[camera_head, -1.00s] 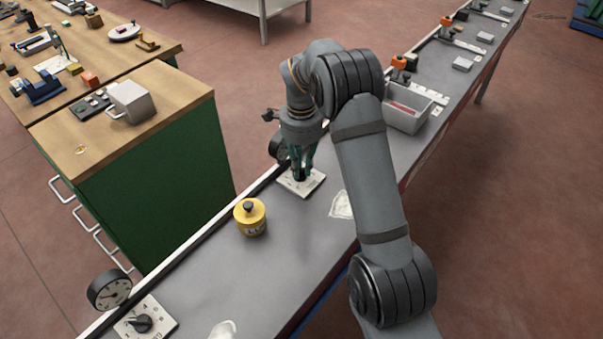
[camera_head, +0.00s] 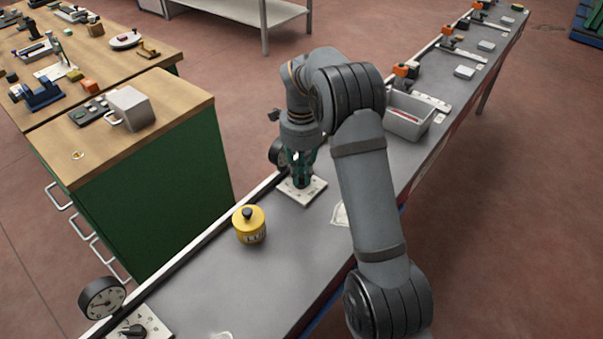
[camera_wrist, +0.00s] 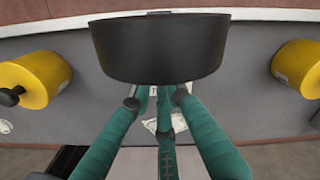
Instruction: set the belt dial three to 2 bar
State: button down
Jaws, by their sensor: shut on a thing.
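My gripper (camera_head: 302,186) points down over a dial with a white scale plate (camera_head: 314,192) on the grey belt table. Its green fingers are closed around the dial's knob, which they hide. The pointer and most scale marks cannot be read. A dark round gauge (camera_head: 277,152) stands just behind this dial, partly covered by my gripper; its face is unreadable. In the wrist view the gripper (camera_wrist: 155,92) has its fingertips under a large black cylinder (camera_wrist: 160,50), which looks like the gauge's body. It blocks the view of the knob.
A yellow weight (camera_head: 250,226) with a black knob stands nearer on the belt. Another gauge (camera_head: 102,298) and dial plate (camera_head: 152,324) are at the lower left. A grey bin (camera_head: 408,119) stands beyond my arm. The green cabinet (camera_head: 150,185) borders the left side.

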aim_at(301, 178)
jog(key=c, duration=1.9)
grip_release()
jog(key=shift+c, duration=0.2)
notch_tip(301, 178, up, 12)
notch_tip(301, 178, down, 12)
